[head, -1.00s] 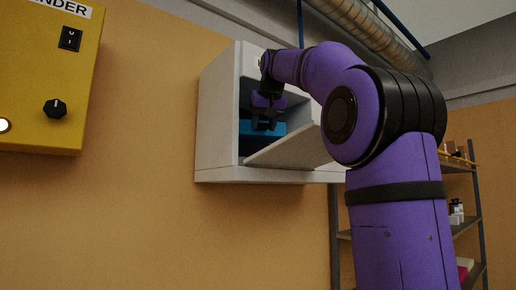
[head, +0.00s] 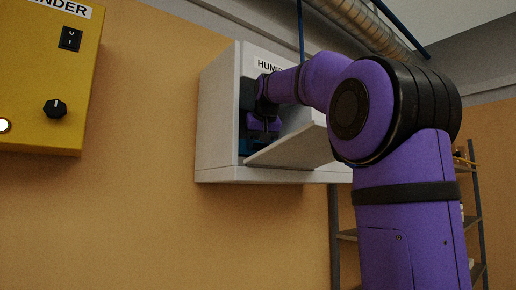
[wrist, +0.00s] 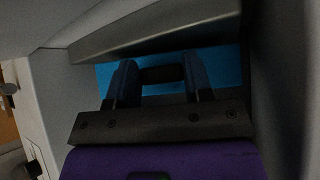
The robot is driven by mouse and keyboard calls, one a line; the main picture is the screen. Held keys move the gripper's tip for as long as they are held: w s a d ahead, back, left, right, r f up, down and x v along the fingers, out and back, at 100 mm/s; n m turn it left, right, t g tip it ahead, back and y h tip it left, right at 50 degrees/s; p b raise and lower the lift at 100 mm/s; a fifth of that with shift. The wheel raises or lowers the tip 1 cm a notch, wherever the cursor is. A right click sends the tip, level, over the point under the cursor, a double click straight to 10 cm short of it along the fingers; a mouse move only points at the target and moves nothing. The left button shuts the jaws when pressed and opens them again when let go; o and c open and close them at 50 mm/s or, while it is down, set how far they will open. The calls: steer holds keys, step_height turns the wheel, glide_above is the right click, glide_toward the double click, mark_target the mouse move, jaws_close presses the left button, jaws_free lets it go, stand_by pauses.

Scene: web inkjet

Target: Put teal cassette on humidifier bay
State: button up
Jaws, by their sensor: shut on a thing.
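The teal cassette (wrist: 226,68) shows in the wrist view as a blue face with a dark handle (wrist: 161,74). My gripper (wrist: 158,76) is shut on this handle, one finger at each end. In the head view my gripper (head: 263,127) reaches into the open white humidifier cabinet (head: 217,120), marked "HUMI…". Only a dark blue sliver of the cassette (head: 246,147) shows there, low in the bay opening. The gripper and flap hide the rest. I cannot tell whether the cassette touches the bay floor.
The cabinet's flap (head: 295,147) hangs open, slanting out below my gripper. Cabinet walls lie close around the gripper in the wrist view. A yellow control box (head: 40,85) is on the wall at left. A shelf rack (head: 345,235) stands behind my arm.

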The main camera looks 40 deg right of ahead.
steer(key=shift+w+f, duration=0.15)
steer(key=shift+f, duration=0.3)
steer(key=o, duration=1.2)
steer(key=shift+f, duration=0.1)
steer(key=shift+c, duration=0.2)
steer(key=v, duration=1.2)
